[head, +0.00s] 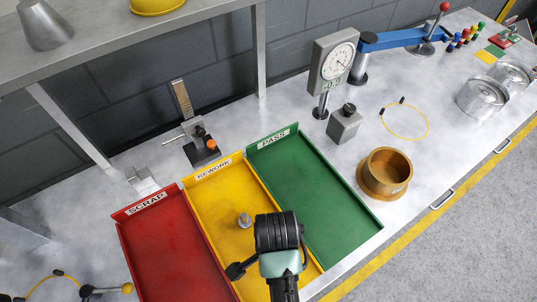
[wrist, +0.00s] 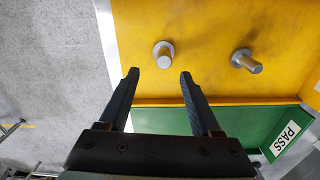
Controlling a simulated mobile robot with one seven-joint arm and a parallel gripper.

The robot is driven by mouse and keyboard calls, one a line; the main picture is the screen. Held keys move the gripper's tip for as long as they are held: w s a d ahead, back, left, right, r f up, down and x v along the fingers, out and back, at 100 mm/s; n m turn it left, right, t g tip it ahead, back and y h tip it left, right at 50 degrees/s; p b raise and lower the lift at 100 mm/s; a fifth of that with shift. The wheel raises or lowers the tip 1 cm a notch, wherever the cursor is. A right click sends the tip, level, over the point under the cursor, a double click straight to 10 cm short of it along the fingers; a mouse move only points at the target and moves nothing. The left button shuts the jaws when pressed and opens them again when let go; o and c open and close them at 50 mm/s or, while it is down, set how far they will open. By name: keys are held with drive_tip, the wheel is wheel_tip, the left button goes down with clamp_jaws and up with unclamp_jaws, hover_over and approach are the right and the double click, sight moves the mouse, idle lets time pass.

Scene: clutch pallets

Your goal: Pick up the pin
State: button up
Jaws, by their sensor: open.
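Two grey metal pins show in the wrist view on the floor of the yellow REWORK tray (head: 213,196). One pin (wrist: 163,55) lies just beyond my fingertips, roughly in line with the gap between them. The other pin (wrist: 246,61) is farther right, outside my fingers. The head view shows a single pin (head: 244,220) in the tray, left of my wrist; my arm probably hides the other. My gripper (wrist: 159,75) is open and empty, its fingers apart and touching neither pin. Its fingertips are hidden in the head view.
The red SCRAP tray (head: 165,250) and green PASS tray (head: 310,190) flank the yellow one and look empty. A shelf (head: 100,38) overhangs the back.

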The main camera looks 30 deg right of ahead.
drive_tip(key=shift+w+f, duration=0.1)
drive_tip(key=shift+f, duration=0.6)
drive_tip(key=shift+w+a+f+p, duration=0.1)
drive_tip(key=shift+a+f+p, duration=0.1)
drive_tip(key=shift+f, duration=0.65)
drive_tip(key=shift+w+a+f+p, duration=0.1)
drive_tip(key=shift+f+p, duration=0.15)
drive_tip(key=shift+f, duration=0.65)
drive_tip(key=shift+a+f+p, duration=0.1)
drive_tip(key=shift+f+p, duration=0.1)
drive_tip(key=shift+f, duration=0.65)
clamp_jaws()
